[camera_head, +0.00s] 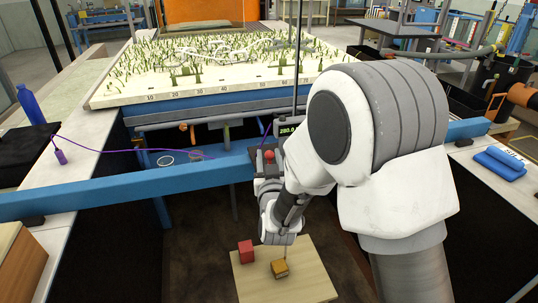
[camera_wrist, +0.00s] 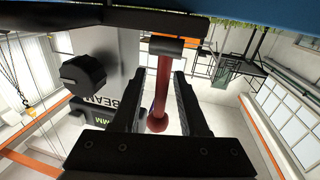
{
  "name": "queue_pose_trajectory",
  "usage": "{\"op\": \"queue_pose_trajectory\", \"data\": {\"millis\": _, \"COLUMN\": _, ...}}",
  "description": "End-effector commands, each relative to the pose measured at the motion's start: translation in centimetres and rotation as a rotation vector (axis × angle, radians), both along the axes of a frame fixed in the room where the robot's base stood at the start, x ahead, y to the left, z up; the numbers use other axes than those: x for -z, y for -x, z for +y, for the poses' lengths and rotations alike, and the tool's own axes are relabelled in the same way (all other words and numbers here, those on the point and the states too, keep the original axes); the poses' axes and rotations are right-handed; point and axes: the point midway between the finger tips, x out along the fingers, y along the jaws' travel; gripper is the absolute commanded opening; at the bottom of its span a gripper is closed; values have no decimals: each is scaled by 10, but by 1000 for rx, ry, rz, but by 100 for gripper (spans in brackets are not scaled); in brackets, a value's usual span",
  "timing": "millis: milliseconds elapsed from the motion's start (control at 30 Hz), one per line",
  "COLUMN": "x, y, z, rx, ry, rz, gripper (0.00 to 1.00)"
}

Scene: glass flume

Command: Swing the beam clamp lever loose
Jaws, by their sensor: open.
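The beam clamp lever (camera_wrist: 162,85) is a red rod with a round red end, hanging from a dark cylindrical pivot in the wrist view. My gripper (camera_wrist: 158,100) is open, with one black finger on each side of the lever and visible gaps between. In the head view a small red knob (camera_head: 268,155) shows at the blue beam (camera_head: 100,197), just above my gripper (camera_head: 268,183); my arm hides much of the clamp there. A grey block lettered BEAM (camera_wrist: 105,100) and a black knob (camera_wrist: 83,75) are left of the lever in the wrist view.
A planted flume bed (camera_head: 200,70) lies behind the beam. A small display (camera_head: 288,132) and a thin upright rod stand close to my wrist. Below, a wooden board (camera_head: 300,280) carries a red block (camera_head: 245,251) and an orange-yellow block (camera_head: 280,268). A purple cord crosses at left.

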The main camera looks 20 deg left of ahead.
Motion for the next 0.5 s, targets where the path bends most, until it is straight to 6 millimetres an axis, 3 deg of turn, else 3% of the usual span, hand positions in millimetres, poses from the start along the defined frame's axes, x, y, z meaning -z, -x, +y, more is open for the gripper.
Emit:
{"op": "queue_pose_trajectory", "data": {"millis": 167, "x": 0, "y": 0, "z": 0, "rx": 0, "ry": 0, "rz": 0, "gripper": 44}}
{"op": "queue_pose_trajectory", "data": {"millis": 400, "x": 0, "y": 0, "z": 0, "rx": 0, "ry": 0, "rz": 0, "gripper": 0}}
{"op": "queue_pose_trajectory", "data": {"millis": 500, "x": 0, "y": 0, "z": 0, "rx": 0, "ry": 0, "rz": 0, "gripper": 0}}
